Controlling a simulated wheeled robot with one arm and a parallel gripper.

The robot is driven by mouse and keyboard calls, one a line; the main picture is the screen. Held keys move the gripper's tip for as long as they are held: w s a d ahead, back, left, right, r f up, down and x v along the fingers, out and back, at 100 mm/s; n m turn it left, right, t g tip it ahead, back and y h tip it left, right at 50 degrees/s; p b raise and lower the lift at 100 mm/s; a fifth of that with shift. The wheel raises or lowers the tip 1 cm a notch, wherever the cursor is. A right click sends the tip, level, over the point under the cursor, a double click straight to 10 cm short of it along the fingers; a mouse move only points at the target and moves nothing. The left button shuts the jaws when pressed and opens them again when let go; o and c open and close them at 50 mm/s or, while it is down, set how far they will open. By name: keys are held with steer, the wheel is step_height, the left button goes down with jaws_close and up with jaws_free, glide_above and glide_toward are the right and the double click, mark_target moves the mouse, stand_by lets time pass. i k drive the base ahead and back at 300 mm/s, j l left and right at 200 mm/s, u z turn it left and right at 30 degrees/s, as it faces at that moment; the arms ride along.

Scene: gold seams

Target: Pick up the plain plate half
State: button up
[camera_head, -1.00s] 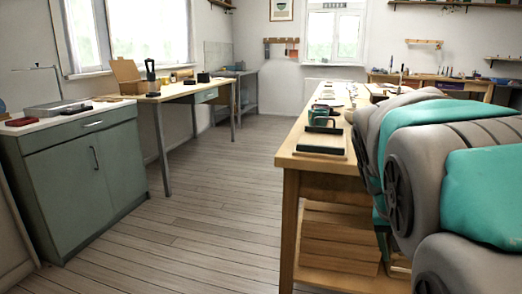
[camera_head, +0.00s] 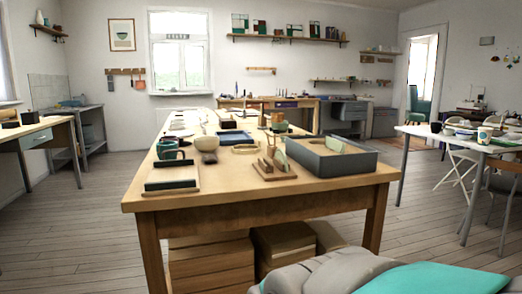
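I cannot pick out the plain plate half for certain at this distance. My gripper is out of view. Only grey and teal parts of my arm show along the bottom right, in front of the table.
A white table (camera_head: 470,142) with chairs stands right. Floor is clear left.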

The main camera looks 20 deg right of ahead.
mark_target(338, 146)
steer(key=z, duration=1.1)
